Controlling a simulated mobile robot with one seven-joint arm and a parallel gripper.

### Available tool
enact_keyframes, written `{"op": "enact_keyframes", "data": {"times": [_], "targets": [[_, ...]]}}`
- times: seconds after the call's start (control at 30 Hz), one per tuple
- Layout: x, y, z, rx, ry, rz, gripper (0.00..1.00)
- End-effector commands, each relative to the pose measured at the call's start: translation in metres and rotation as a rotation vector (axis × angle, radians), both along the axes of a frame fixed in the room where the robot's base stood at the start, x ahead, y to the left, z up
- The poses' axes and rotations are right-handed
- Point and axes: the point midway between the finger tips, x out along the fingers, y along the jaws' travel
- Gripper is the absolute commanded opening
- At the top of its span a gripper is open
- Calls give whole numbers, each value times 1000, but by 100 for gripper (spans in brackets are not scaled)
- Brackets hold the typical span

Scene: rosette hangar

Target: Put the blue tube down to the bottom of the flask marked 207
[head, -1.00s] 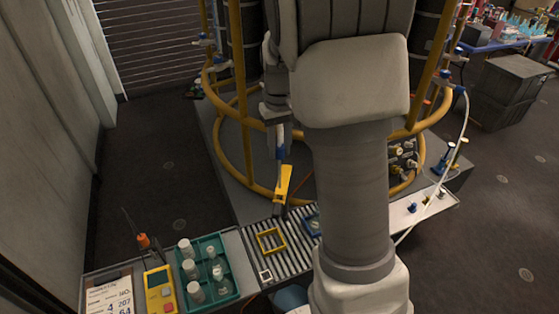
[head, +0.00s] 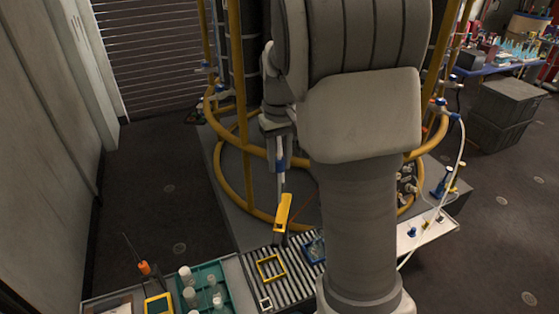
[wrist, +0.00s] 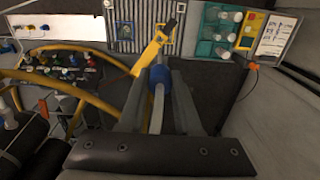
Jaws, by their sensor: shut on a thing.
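My gripper (head: 281,158) is shut on the blue tube, seen as a blue collar (wrist: 157,78) between the fingers in the wrist view. A pale, thin stem runs from the collar toward a yellow upright holder (head: 284,211). The collar (head: 281,165) hangs above the holder in the head view. I cannot tell whether the stem's lower end is still inside the holder, which also shows in the wrist view (wrist: 148,55). I cannot read 207 on any vessel.
A ribbed counter (head: 290,285) carries a yellow frame (head: 270,269). A teal rack (head: 212,273) holds several pale vials. A printed sheet (wrist: 275,38) lies beyond it. Yellow rails (head: 245,200) circle a grey platform. My arm hides much behind it.

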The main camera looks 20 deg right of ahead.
Motion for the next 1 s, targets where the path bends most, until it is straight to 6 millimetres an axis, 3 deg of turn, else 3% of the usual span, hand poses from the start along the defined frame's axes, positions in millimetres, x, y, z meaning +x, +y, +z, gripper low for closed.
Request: {"op": "enact_keyframes", "data": {"times": [1.0], "targets": [[0, 0, 53, 0, 0, 0, 0]]}}
